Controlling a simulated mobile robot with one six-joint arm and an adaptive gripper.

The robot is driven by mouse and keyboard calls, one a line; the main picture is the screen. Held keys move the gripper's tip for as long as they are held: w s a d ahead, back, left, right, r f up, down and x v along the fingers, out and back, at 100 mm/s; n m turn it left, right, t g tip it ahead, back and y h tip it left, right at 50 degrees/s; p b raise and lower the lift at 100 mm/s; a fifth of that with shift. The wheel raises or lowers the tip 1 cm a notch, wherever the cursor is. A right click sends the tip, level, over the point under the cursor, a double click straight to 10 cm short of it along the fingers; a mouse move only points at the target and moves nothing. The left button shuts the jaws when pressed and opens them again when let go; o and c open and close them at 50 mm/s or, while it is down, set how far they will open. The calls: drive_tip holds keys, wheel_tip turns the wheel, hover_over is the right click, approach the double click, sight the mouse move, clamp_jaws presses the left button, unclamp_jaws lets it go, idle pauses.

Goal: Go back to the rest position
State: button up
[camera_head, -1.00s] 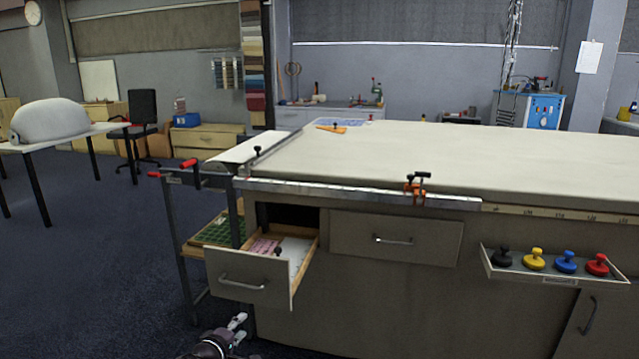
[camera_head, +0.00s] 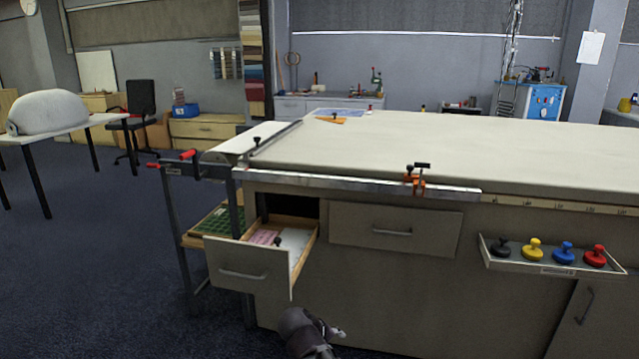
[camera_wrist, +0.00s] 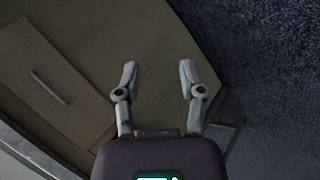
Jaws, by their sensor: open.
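My gripper (camera_wrist: 158,75) is open and empty in the wrist view, its two fingers apart with a flat beige panel and the dark blue floor beyond them. In the head view my gripper (camera_head: 336,333) shows at the bottom edge, low in front of the cabinet and right of the open drawer (camera_head: 243,268). The drawer stands pulled out at the cabinet's left end. A pink item (camera_head: 263,237) and a white item (camera_head: 295,240) lie in it, with a small dark knob between them.
The long cloth table (camera_head: 450,140) has a metal rail with an orange clamp (camera_head: 415,180) along its front edge. A closed drawer (camera_head: 395,230) sits right of the open one. A tray (camera_head: 545,266) holds several coloured knobs. The floor (camera_head: 100,270) at left is clear.

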drive_tip(key=shift+s+d+f+m+g+y, duration=1)
drive_tip(key=shift+s+d+m+g+y, duration=0.6)
drive_tip(key=shift+d, duration=1.85)
drive_tip(key=shift+s+d+f+m+g+y, duration=1.1)
drive_tip(key=shift+s+d+m, duration=0.8)
drive_tip(key=shift+d, duration=1.55)
wheel_tip(320, 180, up, 38)
drive_tip(key=p, duration=3.8)
drive_tip(key=shift+a+r+n, duration=0.15)
drive_tip(key=shift+r+n, duration=0.05)
drive_tip(key=shift+n, duration=0.1)
drive_tip(key=shift+s+f, duration=0.1)
drive_tip(key=shift+s, duration=0.1)
